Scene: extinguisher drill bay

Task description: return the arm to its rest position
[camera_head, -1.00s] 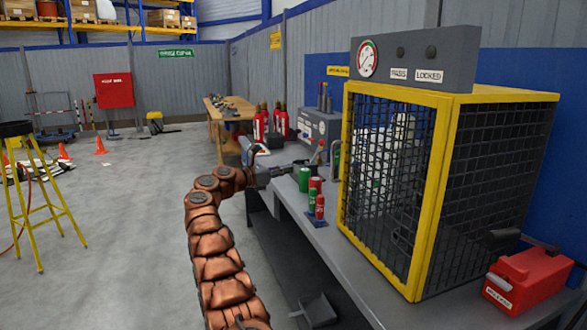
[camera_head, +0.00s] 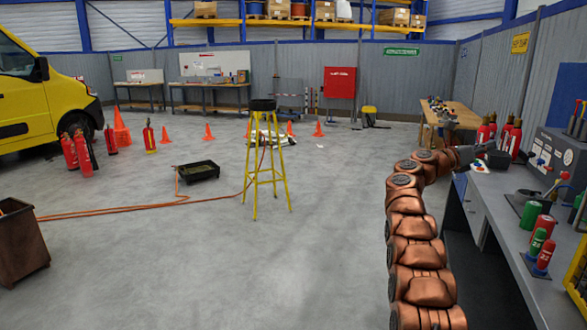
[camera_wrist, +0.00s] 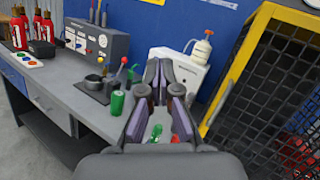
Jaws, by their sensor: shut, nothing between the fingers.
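My arm is copper-coloured and segmented, and it rises at the right of the head view. My gripper (camera_head: 484,148) is small there, at the left edge of the grey workbench (camera_head: 497,207), and its fingers are hard to make out. In the wrist view my gripper (camera_wrist: 160,80) shows its dark fingers with purplish pads close together and nothing held between them. Beyond the fingers, the bench carries a green cylinder (camera_wrist: 117,102) and a grey control box (camera_wrist: 95,48).
Red extinguishers (camera_head: 515,138) and a red-knobbed lever (camera_head: 563,176) stand on the bench close to my gripper. A yellow-framed mesh cage (camera_wrist: 238,68) is at the right. A yellow stool (camera_head: 266,160) stands on the open floor, with an orange hose, a black tray (camera_head: 198,171) and cones.

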